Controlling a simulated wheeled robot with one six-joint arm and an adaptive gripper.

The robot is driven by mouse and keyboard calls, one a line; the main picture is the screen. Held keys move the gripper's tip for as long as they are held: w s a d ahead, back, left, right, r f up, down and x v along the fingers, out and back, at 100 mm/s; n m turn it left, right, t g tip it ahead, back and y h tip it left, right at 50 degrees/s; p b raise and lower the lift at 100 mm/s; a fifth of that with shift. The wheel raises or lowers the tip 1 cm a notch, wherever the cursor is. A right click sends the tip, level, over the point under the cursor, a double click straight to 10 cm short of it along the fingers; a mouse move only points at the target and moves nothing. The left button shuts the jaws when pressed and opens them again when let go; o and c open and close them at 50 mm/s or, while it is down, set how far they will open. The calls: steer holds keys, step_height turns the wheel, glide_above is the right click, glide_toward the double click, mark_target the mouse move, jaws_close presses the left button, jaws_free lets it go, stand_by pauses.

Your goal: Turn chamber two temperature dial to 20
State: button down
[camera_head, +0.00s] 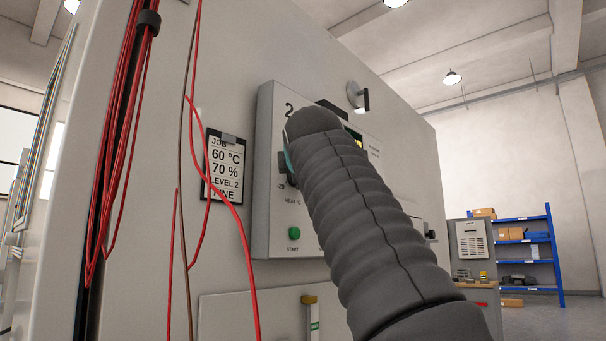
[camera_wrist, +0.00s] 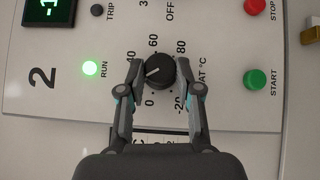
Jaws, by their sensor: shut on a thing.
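The chamber two panel (camera_head: 266,215) carries a large "2" and shows face-on in the wrist view (camera_wrist: 60,100). Its black temperature dial (camera_wrist: 160,71) is ringed by a scale from -20 to 80. The dial's white mark points left and slightly down, between the 0 and 40 labels. The 20 label is hidden, apparently by the left finger. My gripper (camera_wrist: 162,78) is shut on the dial, one finger on each side. In the head view my arm covers the dial and most of my gripper (camera_head: 287,163).
A green RUN light (camera_wrist: 90,68) is lit near a green-digit display (camera_wrist: 47,10), partly cut off. A green START button (camera_wrist: 257,79) and red STOP button (camera_wrist: 255,6) sit to the right. Red cables (camera_head: 235,215) hang left of the panel, beside a job card (camera_head: 223,170).

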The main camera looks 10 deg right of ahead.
steer(key=c, duration=0.8)
jaws_free()
steer(key=s, duration=0.4)
steer(key=s+a, duration=0.1)
steer(key=s, duration=0.3)
steer(key=s+a, duration=0.1)
steer(key=s, duration=0.2)
steer(key=shift+s+f, duration=0.25)
steer(key=shift+s, duration=0.15)
steer(key=shift+d, duration=0.1)
